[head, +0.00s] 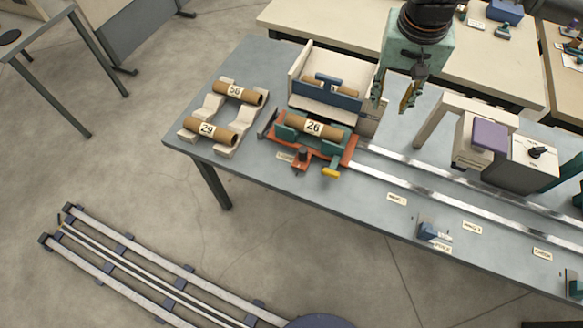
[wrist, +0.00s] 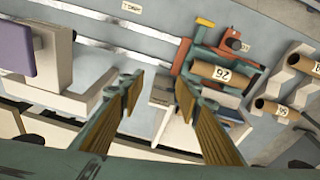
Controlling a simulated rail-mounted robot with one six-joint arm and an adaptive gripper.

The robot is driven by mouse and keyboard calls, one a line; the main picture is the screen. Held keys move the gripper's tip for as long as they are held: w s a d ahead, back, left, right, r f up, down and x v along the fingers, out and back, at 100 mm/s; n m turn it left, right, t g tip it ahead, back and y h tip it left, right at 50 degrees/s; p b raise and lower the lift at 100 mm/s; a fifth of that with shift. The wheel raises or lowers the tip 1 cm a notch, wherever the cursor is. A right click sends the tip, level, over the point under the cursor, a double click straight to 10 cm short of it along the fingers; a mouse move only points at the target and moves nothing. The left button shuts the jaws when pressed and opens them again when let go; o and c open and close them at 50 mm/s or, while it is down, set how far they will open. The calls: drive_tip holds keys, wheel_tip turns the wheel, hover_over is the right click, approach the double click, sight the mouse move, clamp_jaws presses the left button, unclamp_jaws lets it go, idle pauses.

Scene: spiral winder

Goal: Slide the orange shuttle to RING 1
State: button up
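The orange shuttle (head: 348,150) sits at the left end of two metal rails (head: 420,184), carrying a brown tube marked 26 (head: 313,127) in green cradles. A yellow handle (head: 331,172) sticks out at its front right corner. The shuttle (wrist: 183,58) also shows in the wrist view, with its handle (wrist: 205,22). My gripper (head: 391,106) is open and empty, above and behind the rails, to the right of the shuttle. Its two fingers (wrist: 159,86) are apart in the wrist view. A small tag (head: 396,199) in front of the rails seems to read RING 1.
A cream rack (head: 222,105) with tubes 56 and 29 stands at the left. A cream bin (head: 302,62) with a blue bar is behind the shuttle. A blue piece (head: 428,231) lies in front.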

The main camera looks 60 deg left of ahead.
drive_tip(key=n+g+b, duration=0.2)
hover_over(303, 149)
wheel_tip(303, 149, down, 10)
drive_tip(key=shift+s+a+h, duration=0.15)
drive_tip(key=shift+h, duration=0.25)
drive_tip(key=shift+f, duration=0.15)
drive_tip(key=shift+w+f+b, duration=0.2)
drive_tip(key=shift+f+b, duration=2.65)
drive_tip(key=shift+f, duration=4.2)
clamp_jaws()
drive_tip(key=shift+d, duration=0.2)
